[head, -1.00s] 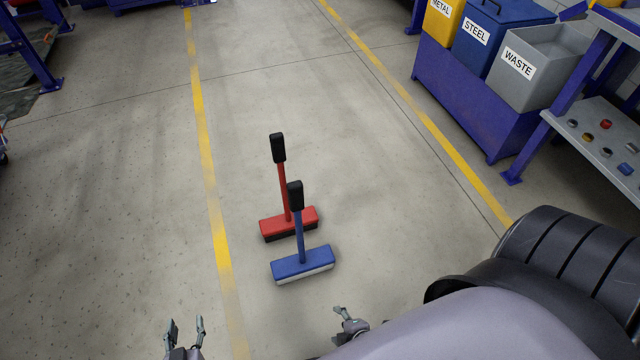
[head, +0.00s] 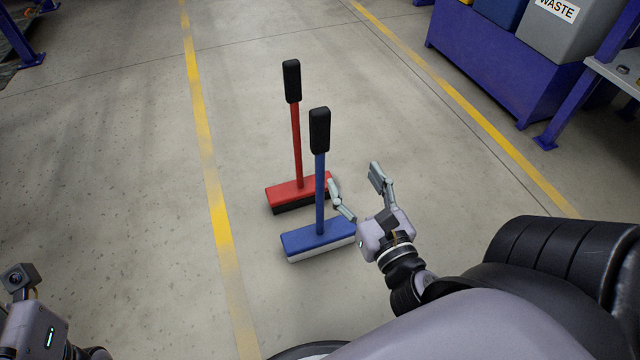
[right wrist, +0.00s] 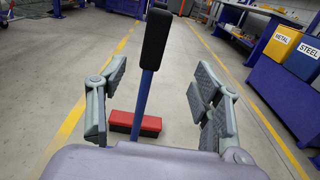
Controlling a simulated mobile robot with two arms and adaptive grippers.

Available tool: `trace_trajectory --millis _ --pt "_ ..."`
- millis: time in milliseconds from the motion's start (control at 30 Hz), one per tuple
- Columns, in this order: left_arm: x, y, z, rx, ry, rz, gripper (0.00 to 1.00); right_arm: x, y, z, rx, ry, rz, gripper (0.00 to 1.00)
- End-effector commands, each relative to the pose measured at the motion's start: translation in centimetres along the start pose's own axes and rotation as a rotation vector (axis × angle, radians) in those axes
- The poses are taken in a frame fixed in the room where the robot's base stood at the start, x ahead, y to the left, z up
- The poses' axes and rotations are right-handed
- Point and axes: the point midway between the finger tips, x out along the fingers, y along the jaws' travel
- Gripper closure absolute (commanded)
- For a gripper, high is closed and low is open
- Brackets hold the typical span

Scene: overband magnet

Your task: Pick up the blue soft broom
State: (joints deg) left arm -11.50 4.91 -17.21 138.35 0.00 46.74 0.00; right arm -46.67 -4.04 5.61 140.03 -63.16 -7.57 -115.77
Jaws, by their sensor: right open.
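The blue soft broom (head: 318,238) stands upright on the floor, with a blue head, pale bristles, a blue stick and a black grip (head: 320,130). My right gripper (head: 356,178) is open and empty, just right of the blue stick in the head view. In the right wrist view, the black grip (right wrist: 156,40) and blue stick (right wrist: 143,95) rise between the spread fingers, nearer the left one; I see no contact. The blue head is hidden there by my gripper's body. My left arm shows at the lower left of the head view, its fingers out of frame.
A red broom (head: 297,150) stands upright just behind the blue one; its red head (right wrist: 135,122) shows in the wrist view. Purple-based bins (head: 560,30) and a shelf frame (head: 590,90) stand at the right. The floor left of the brooms is clear, with a yellow line (head: 208,150).

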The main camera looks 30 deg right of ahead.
Motion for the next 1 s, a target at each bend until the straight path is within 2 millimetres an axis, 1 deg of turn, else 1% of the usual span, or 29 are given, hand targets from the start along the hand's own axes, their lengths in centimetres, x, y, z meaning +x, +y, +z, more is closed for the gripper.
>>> trace_trajectory --millis 33,133,267,500,600,700,867,1000 --pt "0.2 0.0 -0.2 -0.002 -0.009 -0.004 0.54 0.6 0.0 0.6 -0.005 -0.005 0.002 0.40" --pt "0.1 0.0 -0.3 -0.005 -0.041 -0.016 0.54 2.1 0.1 0.9 -0.004 -0.006 0.002 0.40" --pt "-0.5 0.0 -0.6 -0.010 -0.074 -0.030 0.54 4.5 0.1 0.8 -0.003 -0.006 0.002 0.40" --pt "0.3 -0.1 -0.8 -0.010 -0.076 -0.032 0.54 9.1 0.1 0.6 -0.002 -0.005 0.002 0.40" --pt "0.5 -0.1 -0.8 -0.010 -0.077 -0.032 0.54 10.6 0.1 0.4 0.000 -0.004 0.001 0.40" --pt "0.5 -0.1 -0.8 -0.010 -0.077 -0.032 0.54 11.5 0.1 0.3 0.000 -0.002 0.001 0.40" --pt "0.6 0.0 -0.8 -0.010 -0.077 -0.031 0.54 12.4 0.2 0.5 0.002 -0.002 0.001 0.40" --pt "0.9 0.0 -0.8 -0.010 -0.078 -0.031 0.54 14.3 0.5 1.1 0.001 -0.005 0.001 0.40"
